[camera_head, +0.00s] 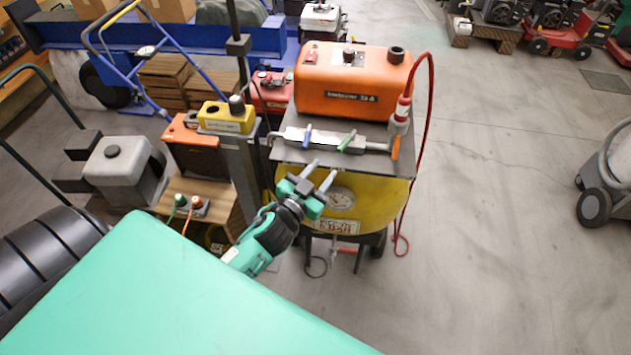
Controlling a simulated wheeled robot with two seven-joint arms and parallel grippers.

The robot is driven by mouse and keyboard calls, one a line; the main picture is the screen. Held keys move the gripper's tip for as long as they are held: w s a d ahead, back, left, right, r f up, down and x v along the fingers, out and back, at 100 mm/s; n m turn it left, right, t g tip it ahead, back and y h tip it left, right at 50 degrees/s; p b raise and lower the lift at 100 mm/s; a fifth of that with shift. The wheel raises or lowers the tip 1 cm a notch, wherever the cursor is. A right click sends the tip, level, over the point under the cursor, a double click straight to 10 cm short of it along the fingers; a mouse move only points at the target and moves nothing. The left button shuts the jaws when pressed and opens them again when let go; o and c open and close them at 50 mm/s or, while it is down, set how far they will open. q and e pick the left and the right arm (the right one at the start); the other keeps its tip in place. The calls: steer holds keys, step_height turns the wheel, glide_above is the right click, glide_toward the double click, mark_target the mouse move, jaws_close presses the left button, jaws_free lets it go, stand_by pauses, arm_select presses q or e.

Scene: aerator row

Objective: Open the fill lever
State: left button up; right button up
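A grey metal manifold bar (333,140) lies along the front of the plate on a yellow tank. It carries a blue lever (307,135), a green lever (347,140) and, at its right end, an orange lever (395,148). I cannot tell from any readable marking which one is the fill lever. My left gripper (322,168) is in front of and below the bar, near the blue and green levers. Its two fingers are spread, with nothing seen between them, and it appears apart from the levers. My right gripper is not in view.
An orange tank (350,85) stands behind the bar. A red hose (431,95) loops down at the right. The yellow tank (380,200) has a gauge (341,198). A yellow box (226,118) on a post stands left. The floor (500,200) at right is clear.

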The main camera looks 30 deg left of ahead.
arm_select(q)
steer(key=shift+s, duration=1.1)
steer(key=shift+c, duration=0.5)
steer(key=c, duration=0.3)
steer(key=d+m+p, duration=0.1)
steer(key=d+m, duration=0.1)
steer(key=w+d+m+g+y+p, duration=0.1)
steer(key=d+m, duration=0.1)
steer(key=shift+m+y+p, duration=0.3)
steer(key=shift+p, duration=0.05)
jaws_close()
steer(key=m+y+p, duration=0.3)
steer(key=m+p, duration=0.3)
glide_toward(347, 141)
steer(key=w+d, duration=0.4)
steer(key=w, duration=0.2)
steer(key=shift+w+a+f+p, duration=0.15)
steer(key=shift+a+p, duration=0.3)
steer(key=shift+a, duration=0.5)
steer(key=shift+w+a+f+p, duration=0.15)
steer(key=shift+a+p, duration=0.25)
steer(key=shift+a, duration=0.55)
